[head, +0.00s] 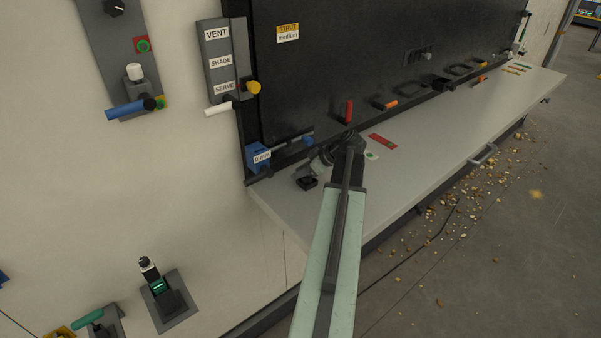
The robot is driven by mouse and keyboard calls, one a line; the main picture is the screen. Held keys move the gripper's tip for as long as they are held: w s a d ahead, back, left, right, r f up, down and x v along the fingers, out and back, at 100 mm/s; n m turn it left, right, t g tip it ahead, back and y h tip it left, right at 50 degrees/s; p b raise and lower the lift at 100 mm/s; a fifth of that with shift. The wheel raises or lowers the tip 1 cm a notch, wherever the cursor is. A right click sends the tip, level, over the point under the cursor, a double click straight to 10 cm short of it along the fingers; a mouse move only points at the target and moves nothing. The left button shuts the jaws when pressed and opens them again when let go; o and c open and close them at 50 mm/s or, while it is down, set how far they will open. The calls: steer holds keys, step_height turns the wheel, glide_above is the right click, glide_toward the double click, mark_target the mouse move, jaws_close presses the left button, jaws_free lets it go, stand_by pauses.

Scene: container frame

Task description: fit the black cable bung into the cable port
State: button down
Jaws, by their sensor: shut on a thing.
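My arm reaches up over the pale shelf, and my gripper (313,174) points down and left above the shelf's near left end. It is shut on a small dark block, which looks like the black cable bung (307,183). The bung's shape is hard to make out against the dark fingers. I cannot tell whether it touches the shelf. I cannot pick out the cable port for certain. A small black box-like fitting (441,84) stands at the foot of the black panel, farther right and apart from my gripper.
The pale shelf (460,125) runs along the black panel (350,60). A blue fitting (257,157), a red upright handle (348,112) and orange pieces (385,104) line its back. A red strip (382,141) lies beside my wrist. Rubble (470,185) covers the floor at right.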

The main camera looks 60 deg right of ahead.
steer(key=shift+f, duration=0.2)
steer(key=c, duration=1.1)
jaws_free()
steer(key=shift+d, duration=0.1)
steer(key=shift+r, duration=0.1)
steer(key=p+v, duration=0.5)
steer(key=v, duration=0.3)
steer(key=shift+w+p, duration=0.1)
steer(key=shift+p, duration=0.25)
